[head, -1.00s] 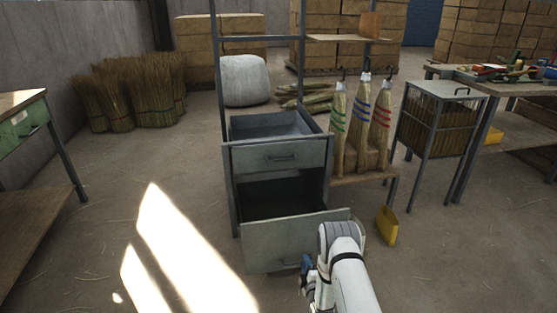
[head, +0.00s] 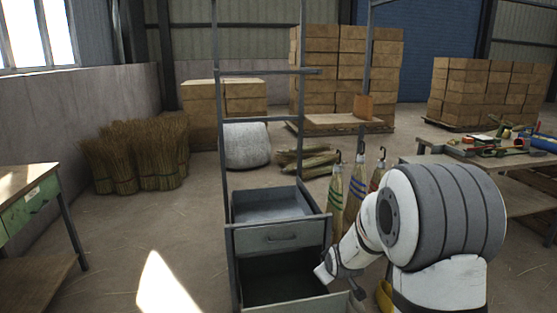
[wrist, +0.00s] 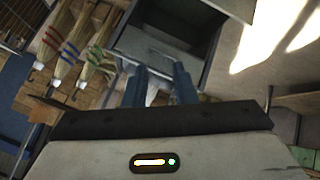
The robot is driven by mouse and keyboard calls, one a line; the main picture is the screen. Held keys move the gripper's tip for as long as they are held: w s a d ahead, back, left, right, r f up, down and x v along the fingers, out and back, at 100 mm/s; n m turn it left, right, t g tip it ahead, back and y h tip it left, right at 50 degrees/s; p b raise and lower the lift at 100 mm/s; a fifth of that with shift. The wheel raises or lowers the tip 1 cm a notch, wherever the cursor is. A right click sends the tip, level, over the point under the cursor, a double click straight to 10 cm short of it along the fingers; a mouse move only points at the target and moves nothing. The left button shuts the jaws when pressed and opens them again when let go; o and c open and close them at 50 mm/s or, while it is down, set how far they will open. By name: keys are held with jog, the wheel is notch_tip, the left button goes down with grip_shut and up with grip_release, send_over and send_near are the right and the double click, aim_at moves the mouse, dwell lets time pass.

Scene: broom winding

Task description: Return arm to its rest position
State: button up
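My arm (head: 440,215) is folded up large at the right of the head view, bent at a big grey-and-white joint. My gripper (wrist: 158,72) shows in the wrist view as two blue fingers, set apart with nothing seen between them. In the head view it is mostly hidden or too small to make out by the arm's lower links. The wrist view is turned over, with an open drawer (wrist: 165,50) beyond the fingers.
A grey metal cabinet frame (head: 233,255) has its upper drawer (head: 275,238) and lower drawer (head: 290,308) pulled out close to my arm. Banded brooms (head: 337,195) stand right of it. A workbench (head: 520,190) is at right, a green-drawer table (head: 25,180) at left.

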jog(key=s+r+m+g+p, duration=0.2)
jog(key=s+r, duration=0.5)
jog(key=s, duration=0.4)
jog(key=s+r+m+g+p, duration=0.2)
jog(key=s+r+p, duration=0.3)
jog(key=s, duration=0.5)
jog(key=s+r+m+g+p, duration=0.2)
jog(key=s+r+m+p, duration=0.1)
jog(key=s+r, duration=0.7)
jog(key=shift+s+d, duration=0.2)
jog(key=shift+s, duration=0.65)
